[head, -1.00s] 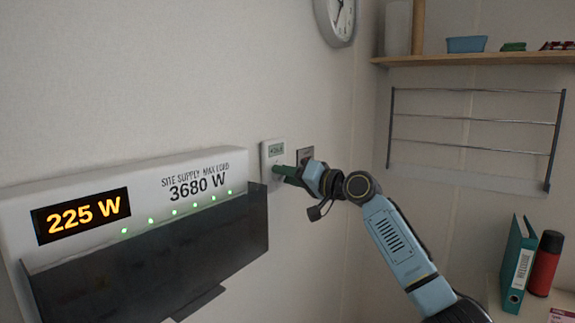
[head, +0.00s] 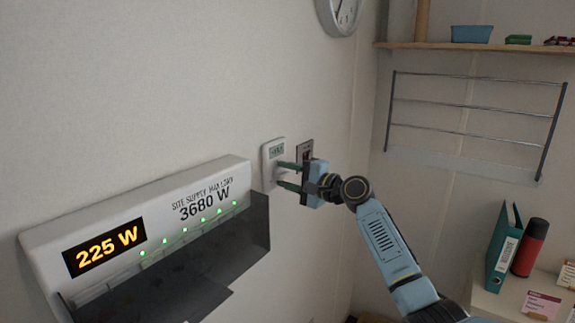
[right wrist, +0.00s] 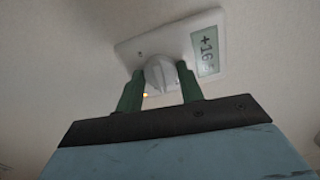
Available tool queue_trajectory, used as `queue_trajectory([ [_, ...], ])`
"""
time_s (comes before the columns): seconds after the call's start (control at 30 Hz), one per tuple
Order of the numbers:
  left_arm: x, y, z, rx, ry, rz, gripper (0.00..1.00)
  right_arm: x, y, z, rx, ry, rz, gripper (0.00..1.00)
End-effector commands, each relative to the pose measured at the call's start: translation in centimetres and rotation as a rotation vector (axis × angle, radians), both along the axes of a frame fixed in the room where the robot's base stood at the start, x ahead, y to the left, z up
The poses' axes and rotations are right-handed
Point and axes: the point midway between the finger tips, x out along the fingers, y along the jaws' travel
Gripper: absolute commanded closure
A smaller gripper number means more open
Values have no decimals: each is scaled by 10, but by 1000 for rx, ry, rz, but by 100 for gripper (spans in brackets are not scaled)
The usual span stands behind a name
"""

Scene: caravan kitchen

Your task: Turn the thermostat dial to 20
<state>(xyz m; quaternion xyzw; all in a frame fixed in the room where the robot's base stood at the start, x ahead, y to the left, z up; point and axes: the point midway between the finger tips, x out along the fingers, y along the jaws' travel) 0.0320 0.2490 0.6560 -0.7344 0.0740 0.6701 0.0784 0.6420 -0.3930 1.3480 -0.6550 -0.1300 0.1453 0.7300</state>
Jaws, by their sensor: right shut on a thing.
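The white thermostat (head: 268,170) is on the wall beyond the supply panel. In the right wrist view the thermostat (right wrist: 130,50) has a round pale dial (right wrist: 160,74) with a ridge and a small display (right wrist: 207,52). The display seems to read about 16, seen turned and small. My right gripper (head: 279,174) has its two green fingers on either side of the dial and is shut on it; the fingers also show in the right wrist view (right wrist: 160,85). The dial is mostly hidden in the head view. My left gripper is not in view.
A switch plate (head: 305,150) sits right of the thermostat, behind my gripper. The supply panel (head: 215,178) with its dark tray (head: 225,255) juts out at lower left. A wire rack (head: 470,130) and shelf (head: 480,46) are on the right wall.

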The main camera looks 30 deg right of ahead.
Motion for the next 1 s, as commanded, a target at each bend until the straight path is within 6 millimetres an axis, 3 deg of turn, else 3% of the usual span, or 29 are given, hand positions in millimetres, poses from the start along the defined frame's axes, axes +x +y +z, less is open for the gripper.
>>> queue_trajectory([
  [0.1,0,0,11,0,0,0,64,0,0,3,96,39,-1,85],
  [0.4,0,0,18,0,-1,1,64,0,0,0,282,116,-1,85],
  [1.0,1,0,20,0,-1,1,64,0,0,-1,385,159,0,85],
])
